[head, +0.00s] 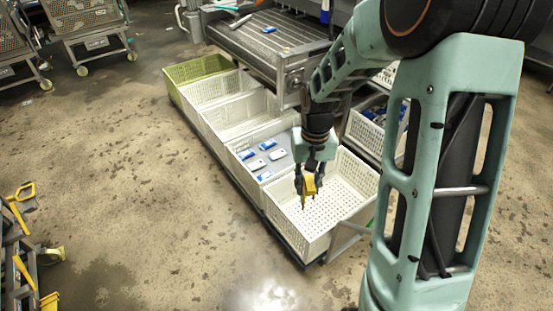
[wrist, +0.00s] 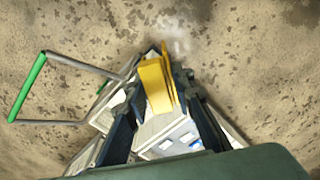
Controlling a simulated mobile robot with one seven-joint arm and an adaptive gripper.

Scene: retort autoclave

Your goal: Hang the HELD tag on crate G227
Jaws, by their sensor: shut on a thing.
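My gripper (head: 309,190) is shut on a yellow piece, which looks like the HELD tag (head: 310,184); no lettering on it can be read. In the wrist view the yellow tag (wrist: 156,85) stands between the two dark fingers. In the head view the gripper hangs over the nearest white crate (head: 305,232), which looks empty. No crate number is legible, so I cannot tell which crate is G227.
The row holds several white crates and a green crate (head: 185,76) at the far end. One crate (head: 232,152) holds blue-and-white packs. A metal frame with a green grip (wrist: 27,90) stands beside the row. A slatted table (head: 262,45) is behind. Open floor lies left.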

